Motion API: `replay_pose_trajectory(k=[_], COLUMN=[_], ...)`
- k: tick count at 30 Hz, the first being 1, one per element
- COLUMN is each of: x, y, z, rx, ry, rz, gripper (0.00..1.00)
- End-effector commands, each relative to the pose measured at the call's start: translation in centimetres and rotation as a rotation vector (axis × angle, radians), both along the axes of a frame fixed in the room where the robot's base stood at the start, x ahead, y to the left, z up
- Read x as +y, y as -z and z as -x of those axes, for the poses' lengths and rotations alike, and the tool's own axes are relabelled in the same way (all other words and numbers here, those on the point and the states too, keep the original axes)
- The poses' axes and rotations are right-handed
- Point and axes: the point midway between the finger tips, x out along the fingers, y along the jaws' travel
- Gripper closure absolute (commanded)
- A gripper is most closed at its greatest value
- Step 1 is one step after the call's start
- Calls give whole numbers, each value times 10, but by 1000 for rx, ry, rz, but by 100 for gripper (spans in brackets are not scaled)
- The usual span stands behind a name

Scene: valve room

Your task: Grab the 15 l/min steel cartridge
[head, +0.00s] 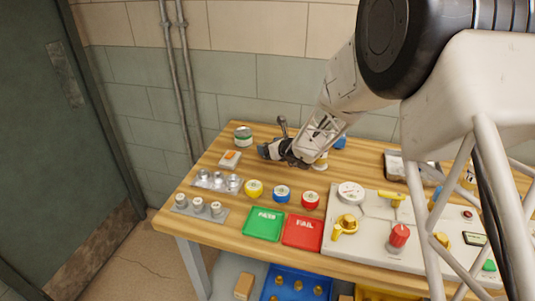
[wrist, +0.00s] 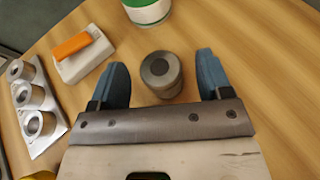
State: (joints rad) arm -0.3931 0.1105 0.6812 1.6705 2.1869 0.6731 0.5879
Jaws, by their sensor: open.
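My gripper (wrist: 162,62) is open, with its two blue fingers apart on either side of a grey steel cylinder (wrist: 161,76) standing on the wooden table. The cylinder has a dark round centre on top; no flow marking on it is readable. The fingers do not visibly touch it. In the head view my gripper (head: 268,150) is low over the back of the table, and it hides the cylinder. Several silver cartridges stand in a rack (wrist: 42,127) at the left of the wrist view; this rack (head: 234,193) also shows in the head view. Their markings are unreadable.
An orange-topped white block (wrist: 85,62) and a green-and-white tin (wrist: 147,10) stand close by. A second rack (head: 183,211), several coloured round pots, a green tray (head: 262,232) and a red tray (head: 301,240) lie nearer the front. A valve panel (head: 372,229) fills the right.

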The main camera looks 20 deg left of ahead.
Motion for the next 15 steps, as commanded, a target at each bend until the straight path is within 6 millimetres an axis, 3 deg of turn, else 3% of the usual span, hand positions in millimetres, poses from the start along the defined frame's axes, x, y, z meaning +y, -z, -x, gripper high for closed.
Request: replay_pose_trajectory(k=[9,15], x=[21,25], y=[11,13], z=[-15,-17], rx=[1,1], ry=[0,0], rz=[1,0], gripper=[28,28])
